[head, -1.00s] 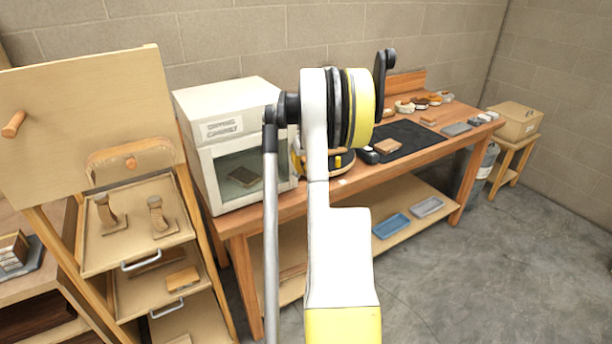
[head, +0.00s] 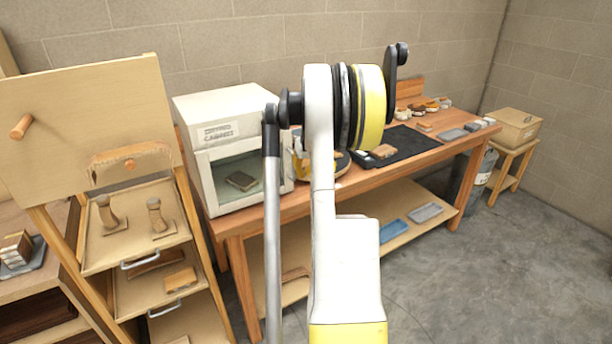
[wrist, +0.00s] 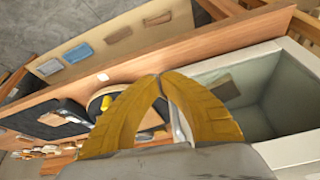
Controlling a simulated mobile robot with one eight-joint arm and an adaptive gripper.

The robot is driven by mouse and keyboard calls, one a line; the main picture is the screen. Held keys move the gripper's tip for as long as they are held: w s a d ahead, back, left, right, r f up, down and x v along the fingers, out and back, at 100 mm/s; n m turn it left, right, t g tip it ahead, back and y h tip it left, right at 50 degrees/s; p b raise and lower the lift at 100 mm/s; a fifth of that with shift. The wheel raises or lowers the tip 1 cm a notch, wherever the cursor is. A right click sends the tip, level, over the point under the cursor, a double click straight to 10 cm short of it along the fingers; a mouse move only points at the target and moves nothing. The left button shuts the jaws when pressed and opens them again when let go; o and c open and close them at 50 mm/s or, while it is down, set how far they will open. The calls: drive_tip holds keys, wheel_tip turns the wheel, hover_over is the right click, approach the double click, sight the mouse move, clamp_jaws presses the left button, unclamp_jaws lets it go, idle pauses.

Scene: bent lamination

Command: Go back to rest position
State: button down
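My gripper (wrist: 160,77) shows in the wrist view as two yellow fingers that arch together and meet at their tips. It is shut, with nothing seen held at the tips. It hangs over the wooden workbench (wrist: 215,42), beside the open-looking drying cabinet (wrist: 292,98), which has a dark block inside. In the head view my white and yellow arm reaches up the middle and largely hides the gripper. The drying cabinet (head: 222,108) stands left of the arm on the workbench (head: 238,228).
A black mat (head: 413,142) and a round turntable (wrist: 104,98) lie on the bench. A blue tray (head: 393,231) and a grey tray (head: 426,212) sit on its lower shelf. A tiered rack (head: 88,255) stands left. The concrete floor (head: 500,270) at right is clear.

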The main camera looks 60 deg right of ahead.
wheel_tip(320, 180, up, 6)
drive_tip(key=a+p, duration=0.1)
drive_tip(key=shift+s+a, duration=0.2)
drive_tip(key=shift+a, duration=0.05)
drive_tip(key=shift+s, duration=0.1)
